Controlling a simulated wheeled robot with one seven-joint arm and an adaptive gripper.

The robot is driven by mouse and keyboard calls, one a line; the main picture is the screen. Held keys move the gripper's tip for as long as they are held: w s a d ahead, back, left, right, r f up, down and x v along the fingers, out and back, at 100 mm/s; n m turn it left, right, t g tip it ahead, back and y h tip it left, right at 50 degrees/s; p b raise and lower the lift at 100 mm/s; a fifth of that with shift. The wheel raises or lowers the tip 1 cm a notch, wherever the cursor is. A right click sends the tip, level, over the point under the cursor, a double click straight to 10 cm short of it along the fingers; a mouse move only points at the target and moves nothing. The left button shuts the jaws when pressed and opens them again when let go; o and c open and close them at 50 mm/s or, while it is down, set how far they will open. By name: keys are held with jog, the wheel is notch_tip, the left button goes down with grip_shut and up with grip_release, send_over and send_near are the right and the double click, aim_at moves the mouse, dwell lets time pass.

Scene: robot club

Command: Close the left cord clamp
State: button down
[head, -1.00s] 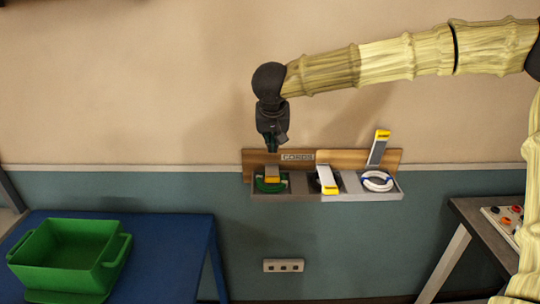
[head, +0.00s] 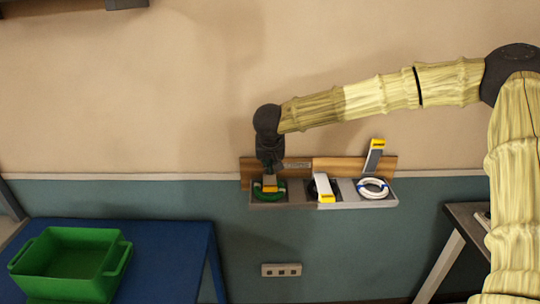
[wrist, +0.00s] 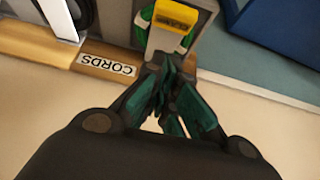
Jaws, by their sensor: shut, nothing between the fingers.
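The cord rack (head: 300,203) hangs on the wall with three bays. In the left bay, the left cord clamp (head: 270,187), a pale lever with a yellow end, reaches out over a green cord (head: 257,192). It looks shorter than the middle lever; I cannot tell whether it is fully down. In the wrist view its yellow end (wrist: 177,17) is just beyond my fingertips. My gripper (wrist: 160,65) is shut and empty, close above the lever's wall-side part; contact is unclear. In the head view my gripper (head: 270,172) hides part of the lever and the backboard.
The middle clamp (head: 323,188) lies down over a black cord. The right clamp (head: 375,155) stands raised behind a white cord (head: 373,188). A green bin (head: 70,265) sits on a blue table (head: 180,245) at lower left. Open wall surrounds the rack.

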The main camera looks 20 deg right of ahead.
aim_at(269, 185)
jog(key=shift+s+a+f+p, duration=0.1)
jog(key=shift+s+f+p, duration=0.2)
jog(key=shift+f, duration=0.55)
jog(key=shift+s+a+f+p, duration=0.1)
jog(key=shift+s+f+p, duration=0.2)
jog(key=shift+f, duration=0.55)
